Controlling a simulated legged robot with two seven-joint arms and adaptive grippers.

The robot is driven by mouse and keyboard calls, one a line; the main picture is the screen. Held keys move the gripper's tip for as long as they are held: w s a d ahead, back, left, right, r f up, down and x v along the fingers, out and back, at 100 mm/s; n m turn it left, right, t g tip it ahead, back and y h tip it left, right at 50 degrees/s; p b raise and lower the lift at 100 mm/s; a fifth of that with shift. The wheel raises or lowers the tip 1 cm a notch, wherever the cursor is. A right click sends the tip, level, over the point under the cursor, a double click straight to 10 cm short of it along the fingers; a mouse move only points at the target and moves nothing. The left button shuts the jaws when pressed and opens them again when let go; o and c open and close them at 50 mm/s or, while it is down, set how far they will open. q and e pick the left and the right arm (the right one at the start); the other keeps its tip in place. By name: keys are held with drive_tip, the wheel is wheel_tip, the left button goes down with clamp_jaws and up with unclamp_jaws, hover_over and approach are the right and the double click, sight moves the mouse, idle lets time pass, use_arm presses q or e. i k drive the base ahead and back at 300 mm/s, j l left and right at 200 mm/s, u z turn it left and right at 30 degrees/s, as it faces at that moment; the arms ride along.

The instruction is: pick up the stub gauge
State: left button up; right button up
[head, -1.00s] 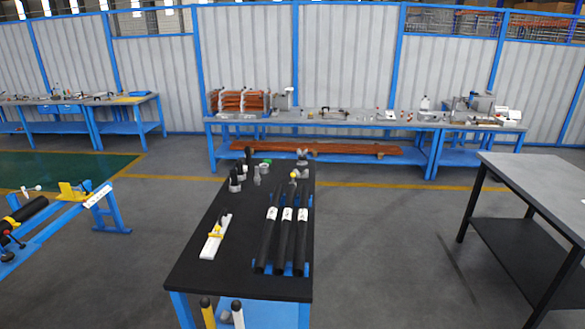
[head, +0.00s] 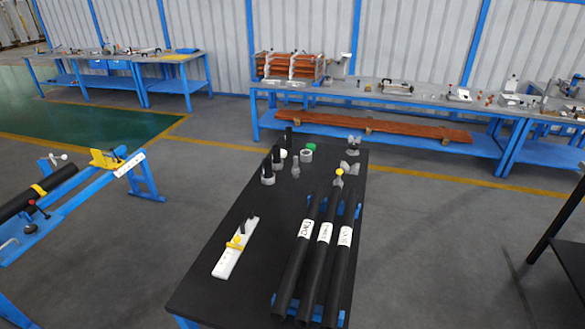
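A white flat bar with a yellow slider (head: 230,260) lies on the left part of a black-topped table (head: 250,302); it looks like the stub gauge, though no label on it is readable. It lies lengthwise, slightly angled, with clear tabletop around it. Three black tubes with white labels lie side by side to its right: left tube (head: 290,280), middle tube (head: 314,278), right tube (head: 338,275). Neither of my grippers shows in the head view.
Small black and grey fittings (head: 267,178) and a green-topped piece (head: 311,147) stand at the table's far end. A blue stand (head: 75,205) with a black pipe (head: 40,192) is at left. Long workbenches (head: 400,97) line the wall. The floor left of the table is clear.

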sight(295, 170)
drive_tip(key=l+u, duration=0.2)
drive_tip(key=l, duration=0.8)
drive_tip(key=k+l+u, duration=0.2)
drive_tip(key=l, duration=0.8)
drive_tip(key=i+l+u, duration=0.15)
drive_tip(key=l, duration=0.2)
drive_tip(key=i+l+u, duration=0.25)
drive_tip(key=i+l, duration=0.2)
drive_tip(key=l, duration=0.25)
drive_tip(key=i+l+u, duration=0.15)
drive_tip(key=l, duration=0.25)
drive_tip(key=i+l+u, duration=0.15)
drive_tip(key=l, duration=0.25)
drive_tip(key=i+l+u, duration=0.15)
drive_tip(key=l, duration=0.3)
